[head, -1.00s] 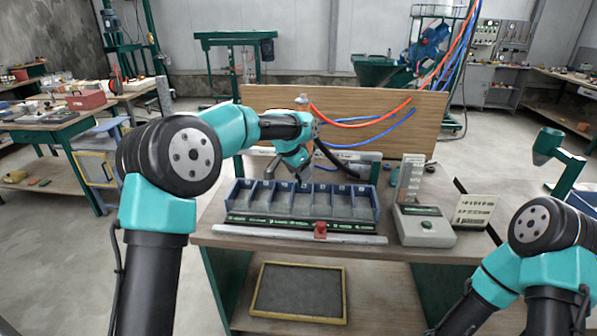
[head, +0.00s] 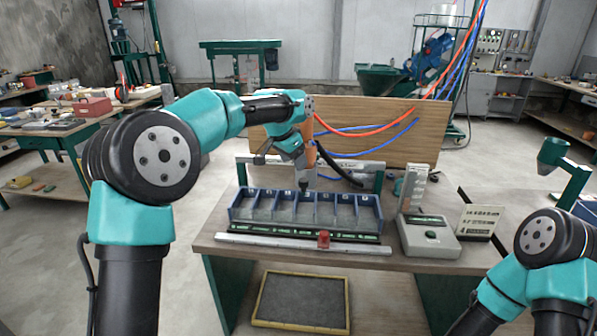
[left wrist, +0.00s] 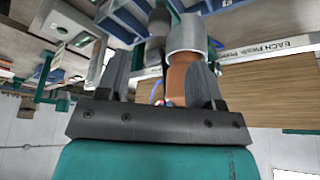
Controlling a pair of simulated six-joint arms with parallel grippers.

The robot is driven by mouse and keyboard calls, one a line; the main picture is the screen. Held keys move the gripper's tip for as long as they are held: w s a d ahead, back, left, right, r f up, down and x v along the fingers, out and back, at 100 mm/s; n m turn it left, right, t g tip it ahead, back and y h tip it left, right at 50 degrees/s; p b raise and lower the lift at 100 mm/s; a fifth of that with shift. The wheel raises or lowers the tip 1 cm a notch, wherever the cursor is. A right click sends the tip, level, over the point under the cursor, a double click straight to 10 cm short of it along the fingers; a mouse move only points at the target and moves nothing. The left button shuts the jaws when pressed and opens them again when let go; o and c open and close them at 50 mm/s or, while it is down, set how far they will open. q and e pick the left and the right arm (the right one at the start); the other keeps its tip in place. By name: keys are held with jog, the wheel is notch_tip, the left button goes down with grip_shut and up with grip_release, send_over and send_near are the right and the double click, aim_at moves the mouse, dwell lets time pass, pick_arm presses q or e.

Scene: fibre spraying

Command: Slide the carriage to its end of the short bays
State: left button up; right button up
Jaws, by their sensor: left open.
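The tray has a row of bays split by blue dividers. My right gripper is out of view.
A wooden board (head: 385,135) with red and blue hoses rises behind. A framed dark mat (head: 301,301) lies below the table. Bare tabletop lies in front of the rail.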

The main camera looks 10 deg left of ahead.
pick_arm(q)
jog(key=v, duration=0.8)
jog(key=shift+r, duration=0.2)
jog(key=shift+f, duration=0.1)
